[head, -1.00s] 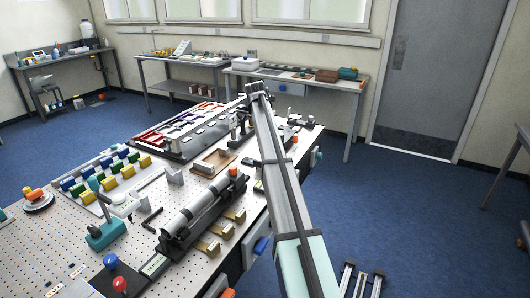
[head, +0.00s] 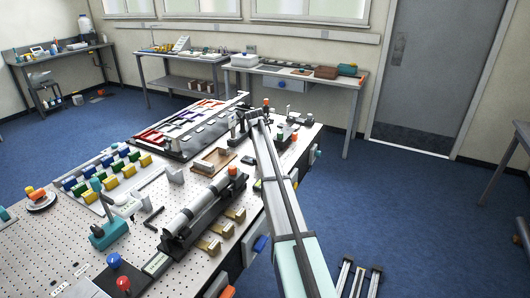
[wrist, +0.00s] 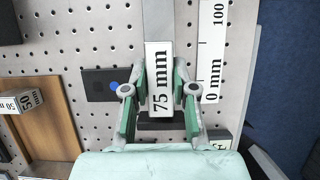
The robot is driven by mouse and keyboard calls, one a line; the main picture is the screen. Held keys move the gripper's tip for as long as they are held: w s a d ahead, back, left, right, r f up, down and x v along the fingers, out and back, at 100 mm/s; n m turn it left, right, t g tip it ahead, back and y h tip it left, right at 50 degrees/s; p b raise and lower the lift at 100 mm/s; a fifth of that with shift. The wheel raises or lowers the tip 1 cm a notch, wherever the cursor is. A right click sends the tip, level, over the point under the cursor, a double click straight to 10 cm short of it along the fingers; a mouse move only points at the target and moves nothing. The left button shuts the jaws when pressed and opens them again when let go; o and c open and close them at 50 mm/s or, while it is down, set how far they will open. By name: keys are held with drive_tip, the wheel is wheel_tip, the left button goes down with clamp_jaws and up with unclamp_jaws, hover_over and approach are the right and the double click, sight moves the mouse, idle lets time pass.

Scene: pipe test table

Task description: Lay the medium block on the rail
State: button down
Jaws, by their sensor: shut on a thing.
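In the wrist view a white block marked 75 mm (wrist: 159,82) is held between the green-padded fingers of my gripper (wrist: 159,92). A grey bar, seemingly the rail (wrist: 159,18), runs up the picture beyond the block and in line with it. I cannot tell whether the block touches it. A white scale (wrist: 211,45) marked 0 mm and 100 mm lies to its right. In the head view my arm's end (head: 253,116) is low over the table's far right part; the held block is not distinguishable there.
A black plate with a blue dot (wrist: 100,85) is left of the gripper. In the head view the wooden tray (head: 207,171), a grey cylinder on a black stand (head: 200,210) and colored blocks (head: 110,172) crowd the table. Blue floor is open at right.

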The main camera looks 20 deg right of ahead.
drive_tip(key=c, duration=0.9)
unclamp_jaws()
drive_tip(key=shift+f, duration=0.1)
drive_tip(key=b+v, duration=0.2)
drive_tip(key=v, duration=1)
drive_tip(key=shift+w+b, duration=0.1)
drive_tip(key=shift+b, duration=0.3)
